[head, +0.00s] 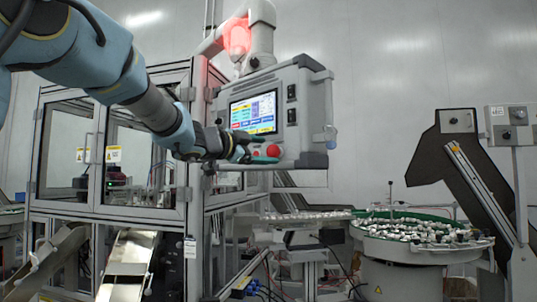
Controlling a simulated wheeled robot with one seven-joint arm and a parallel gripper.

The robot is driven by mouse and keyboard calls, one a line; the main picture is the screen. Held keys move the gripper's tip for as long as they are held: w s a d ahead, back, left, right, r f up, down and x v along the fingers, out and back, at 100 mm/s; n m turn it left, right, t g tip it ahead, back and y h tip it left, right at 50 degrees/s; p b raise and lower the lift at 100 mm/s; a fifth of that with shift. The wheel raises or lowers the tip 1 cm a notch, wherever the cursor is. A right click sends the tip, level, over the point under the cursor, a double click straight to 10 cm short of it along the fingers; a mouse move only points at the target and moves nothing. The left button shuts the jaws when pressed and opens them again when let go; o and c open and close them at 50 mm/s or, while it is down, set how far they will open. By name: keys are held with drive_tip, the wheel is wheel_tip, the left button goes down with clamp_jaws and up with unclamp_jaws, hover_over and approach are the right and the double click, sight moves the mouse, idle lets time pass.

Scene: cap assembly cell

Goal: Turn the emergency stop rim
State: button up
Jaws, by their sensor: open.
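The grey control panel (303,110) with a lit screen (254,113) hangs from an overhead arm at the upper middle of the head view. A red emergency stop button (273,151) sits low on the panel's face, to the right of a smaller red spot at its lower left. My gripper (262,150) reaches in from the left. Its dark fingers with teal tips are apart, close to the red button, one finger above it and one below. I cannot tell whether a fingertip touches the button. The rim is too small to make out.
A framed machine enclosure (195,190) with glass doors stands behind and below my arm. A round feeder bowl (415,250) full of small parts stands at the lower right. A black conveyor (470,175) rises at the right. The space right of the panel is free.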

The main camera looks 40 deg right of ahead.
drive_tip(key=a+b, duration=0.1)
drive_tip(key=a, duration=0.7)
drive_tip(key=shift+s+a+b, duration=0.2)
drive_tip(key=shift+s+b, duration=0.2)
drive_tip(key=shift+s, duration=0.05)
